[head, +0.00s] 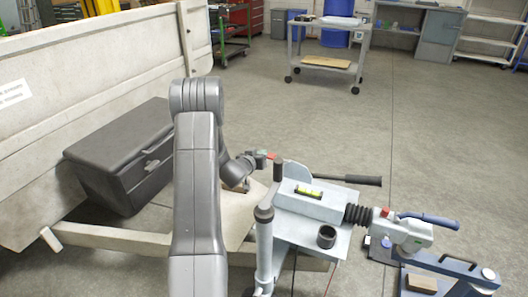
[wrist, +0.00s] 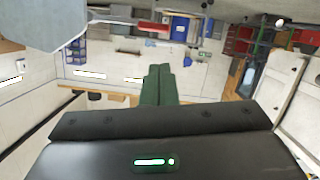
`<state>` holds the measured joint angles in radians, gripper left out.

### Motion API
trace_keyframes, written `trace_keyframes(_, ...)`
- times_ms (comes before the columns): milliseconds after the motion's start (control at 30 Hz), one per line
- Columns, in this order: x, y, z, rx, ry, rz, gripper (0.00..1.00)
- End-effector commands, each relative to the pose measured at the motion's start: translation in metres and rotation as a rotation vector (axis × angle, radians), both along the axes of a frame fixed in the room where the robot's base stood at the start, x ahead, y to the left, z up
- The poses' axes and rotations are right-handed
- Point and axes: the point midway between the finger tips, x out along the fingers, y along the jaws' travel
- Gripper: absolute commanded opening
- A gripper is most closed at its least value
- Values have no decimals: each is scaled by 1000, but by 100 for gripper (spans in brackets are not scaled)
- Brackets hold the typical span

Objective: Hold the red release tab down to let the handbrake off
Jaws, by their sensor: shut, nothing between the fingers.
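A small red piece, which looks like the release tab (head: 271,155), shows just right of my gripper's tip, by the grey drawbar plate. In the wrist view a red bar (wrist: 150,27) sticks out beside a pale grey part at upper left, above my fingertips. My gripper (head: 262,158) is shut and empty; its two dark green fingers (wrist: 159,68) lie side by side in the wrist view. The fingertips are close to the red piece; I cannot tell whether they touch. A dark lever with a black grip (head: 362,180), apparently the handbrake, points right, nearly level.
The drawbar carries a spirit level (head: 309,192), black bellows (head: 358,214) and a coupling with a blue handle (head: 428,220). A jockey-wheel post (head: 264,245) stands in front. A black toolbox (head: 120,155) sits left, by the trailer wall (head: 105,75).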

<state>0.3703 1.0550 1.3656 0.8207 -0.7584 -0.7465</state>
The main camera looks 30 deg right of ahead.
Motion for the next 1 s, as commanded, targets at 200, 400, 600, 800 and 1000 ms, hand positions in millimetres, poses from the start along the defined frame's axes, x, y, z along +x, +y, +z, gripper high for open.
trace_keyframes(200, -22, 32, 11, -1, 1, 4, 0)
trace_keyframes(400, -32, 44, 14, 0, -1, 1, 0)
trace_keyframes(600, -34, 46, 14, 0, -1, 1, 0)
trace_keyframes(800, -33, 45, 13, -1, -1, 0, 0)
trace_keyframes(1000, -24, 31, 8, 0, -1, -1, 0)
